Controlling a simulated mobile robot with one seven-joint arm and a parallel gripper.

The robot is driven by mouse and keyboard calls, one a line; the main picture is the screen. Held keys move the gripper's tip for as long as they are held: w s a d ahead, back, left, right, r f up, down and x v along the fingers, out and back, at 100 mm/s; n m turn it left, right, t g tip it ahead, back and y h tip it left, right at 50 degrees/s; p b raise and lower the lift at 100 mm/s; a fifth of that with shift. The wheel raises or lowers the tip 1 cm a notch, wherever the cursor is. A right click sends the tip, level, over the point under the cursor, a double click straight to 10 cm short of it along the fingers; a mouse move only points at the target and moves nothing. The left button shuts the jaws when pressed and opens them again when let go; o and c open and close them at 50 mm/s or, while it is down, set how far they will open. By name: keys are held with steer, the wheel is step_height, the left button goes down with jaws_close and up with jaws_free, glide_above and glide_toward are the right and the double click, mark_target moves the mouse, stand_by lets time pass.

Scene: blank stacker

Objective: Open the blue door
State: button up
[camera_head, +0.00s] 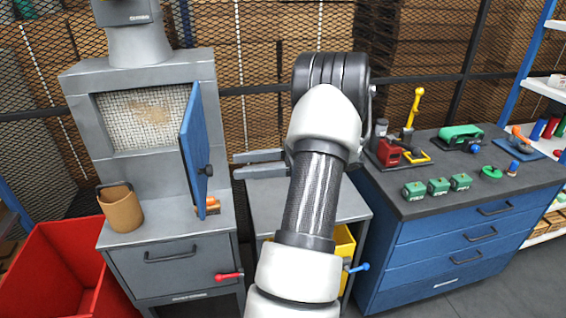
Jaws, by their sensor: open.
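The blue door (191,143) belongs to the grey machine cabinet (150,75) on the left. It is swung well outward, seen nearly edge-on, with a dark knob (206,170) on its right-hand face. The opening behind it shows a light, brick-like inner wall with a brownish patch. My gripper (236,165) is open and empty, with its two grey fingers pointing left. In the picture its fingertips are a little right of the door and its knob, with a small gap between. My arm hides part of the middle table.
A brown container (121,207) and an orange item (210,206) stand on the cabinet ledge. A red bin (62,272) is at lower left. A blue workbench (450,235) with tools and several green blocks (438,186) stands right. Mesh fencing runs behind.

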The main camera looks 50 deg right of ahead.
steer(key=v, duration=1)
steer(key=shift+s, duration=0.15)
steer(key=shift+d, duration=0.15)
